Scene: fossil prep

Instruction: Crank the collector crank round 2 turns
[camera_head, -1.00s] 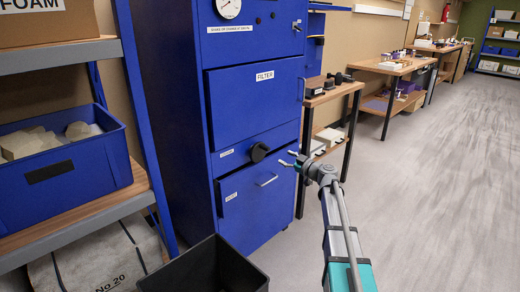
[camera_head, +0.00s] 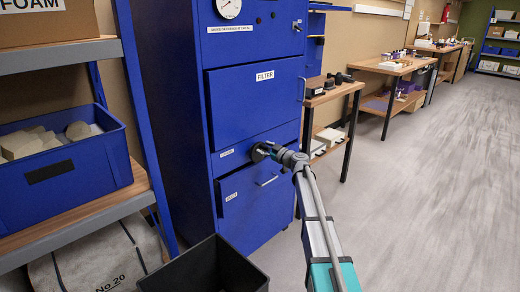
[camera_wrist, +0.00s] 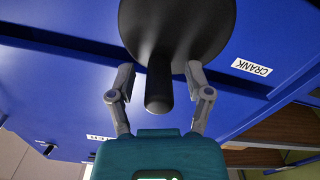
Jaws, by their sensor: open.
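The collector crank (camera_wrist: 180,25) is a dark round disc with a peg-like handle (camera_wrist: 158,88) on the front of the blue cabinet (camera_head: 252,100). In the head view the crank (camera_head: 258,153) is partly hidden behind my gripper (camera_head: 270,151). In the wrist view my gripper (camera_wrist: 159,90) is open, with one finger on each side of the handle. Gaps show between the fingers and the handle. A white label reading CRANK (camera_wrist: 252,67) is beside the disc.
The FILTER door (camera_head: 255,98) is above the crank and a lower drawer (camera_head: 250,200) with a bar handle is below it. A black bin (camera_head: 205,262) stands in front of the cabinet. A shelf with a blue crate (camera_head: 65,178) is at left. The floor at right is clear.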

